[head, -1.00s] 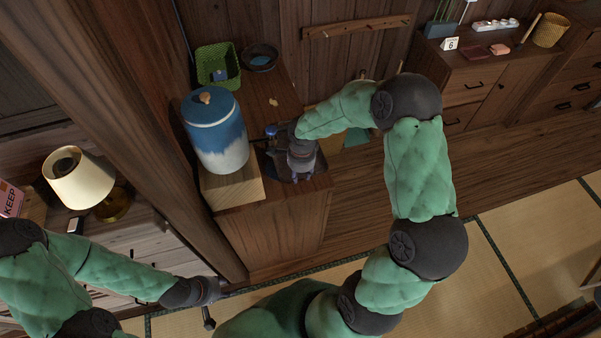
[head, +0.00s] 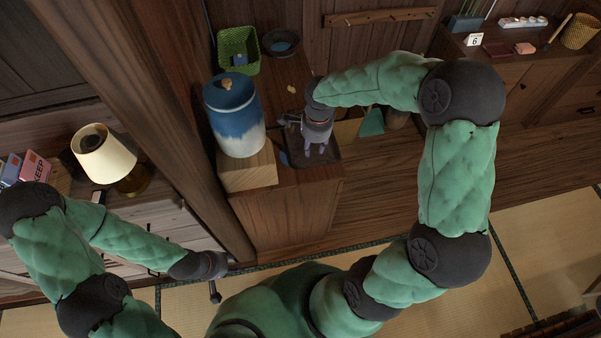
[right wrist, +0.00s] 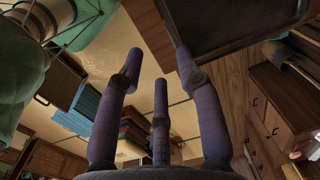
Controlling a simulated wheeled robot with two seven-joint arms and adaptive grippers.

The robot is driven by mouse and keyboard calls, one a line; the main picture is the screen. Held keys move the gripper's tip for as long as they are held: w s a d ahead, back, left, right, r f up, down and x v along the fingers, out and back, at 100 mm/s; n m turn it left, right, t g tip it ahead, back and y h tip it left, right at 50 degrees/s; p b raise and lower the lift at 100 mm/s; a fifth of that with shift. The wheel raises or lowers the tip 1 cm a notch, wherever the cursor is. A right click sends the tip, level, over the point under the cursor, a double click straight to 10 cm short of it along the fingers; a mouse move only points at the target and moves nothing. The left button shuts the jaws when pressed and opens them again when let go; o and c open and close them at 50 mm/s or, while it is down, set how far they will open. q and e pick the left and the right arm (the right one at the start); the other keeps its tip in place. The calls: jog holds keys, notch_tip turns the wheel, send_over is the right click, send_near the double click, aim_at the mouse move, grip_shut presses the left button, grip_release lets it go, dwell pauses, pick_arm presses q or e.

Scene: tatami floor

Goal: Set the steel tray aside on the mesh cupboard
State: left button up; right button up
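The steel tray (head: 327,157) looks like a dark, shallow tray with a raised rim. It lies on top of the wooden cabinet near its front right corner, partly hidden by my right gripper. My right gripper (head: 316,148) is over the tray. In the right wrist view its purple fingers (right wrist: 160,72) are spread with nothing between them, and the dark tray (right wrist: 235,28) shows beyond them at the top. My left gripper (head: 214,275) hangs low at the lower left, away from the tray; its fingers are mostly hidden. I see no mesh front to identify the mesh cupboard.
A blue and white jar (head: 237,135) stands on a wooden block (head: 247,173) left of the tray. A green basket (head: 238,48) and a dark bowl (head: 281,44) sit behind. A lamp (head: 103,153) is at left. Another cabinet (head: 533,62) at right holds several small items.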

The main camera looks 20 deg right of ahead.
jog(key=s+a+f+n+y, duration=0.2)
jog(key=a+f+n, duration=0.25)
jog(key=f, duration=0.25)
jog(key=s+a+f+n+y, duration=0.1)
jog(key=s+a+f+n, duration=0.25)
jog(key=a+f, duration=0.25)
jog(key=s+a+f+n, duration=0.6)
jog(key=s+f+n, duration=0.3)
jog(key=s+f, duration=0.1)
jog(key=shift+s+a+y, duration=0.25)
jog(key=shift+s+y, duration=0.05)
jog(key=shift+y, duration=0.1)
